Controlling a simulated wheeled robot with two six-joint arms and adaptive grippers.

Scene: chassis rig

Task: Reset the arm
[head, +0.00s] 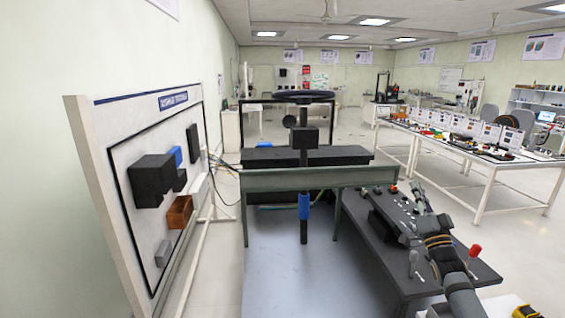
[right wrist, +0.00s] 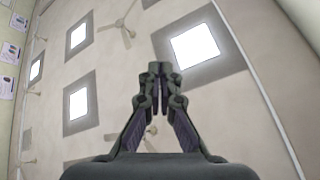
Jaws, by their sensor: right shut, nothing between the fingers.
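My right arm comes in from the lower right in the head view and reaches up over the dark control table. My right gripper (head: 417,187) is at its far end, above the table's far part. In the right wrist view its two fingers meet at the tips (right wrist: 160,70); it is shut and empty. It points up at the ceiling, with ceiling lights (right wrist: 195,46) behind it. My left arm and left gripper are not in view.
The dark control table (head: 440,262) carries levers and knobs, including a red-topped lever (head: 474,251). A rig with a steering wheel (head: 303,94) and a green-grey beam (head: 275,181) stands ahead. A white panel board (head: 115,120) is at left.

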